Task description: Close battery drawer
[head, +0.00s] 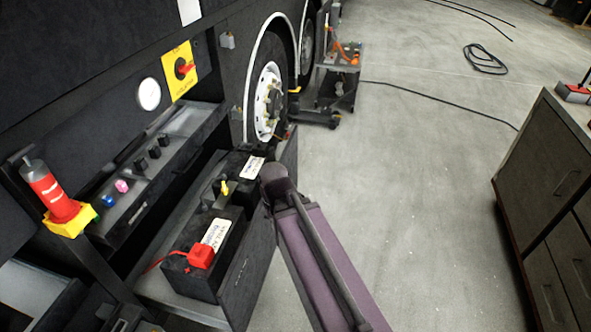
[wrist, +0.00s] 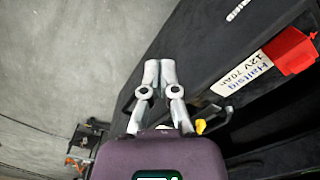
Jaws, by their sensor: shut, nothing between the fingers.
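The battery drawer (head: 262,262) stands open, pulled out from the coach's side. Its dark front panel (wrist: 205,62) also shows in the wrist view. Inside it are two black batteries; the near one (head: 222,236) has a white label and a red terminal cover (head: 201,256), and the far one (head: 238,166) has a white label. My gripper (wrist: 160,64) is shut and empty, with its fingertips over or against the drawer's front panel; I cannot tell if they touch. In the head view my purple arm reaches the panel's outer side and the fingers are not clearly visible.
Above the drawer is a ledge with knobs and a red bottle (head: 55,195) in a yellow holder. A coach wheel (head: 267,100) and a cart (head: 338,75) stand beyond. A grey cabinet (head: 545,160) is at right. Floor between is clear except for cables (head: 485,60).

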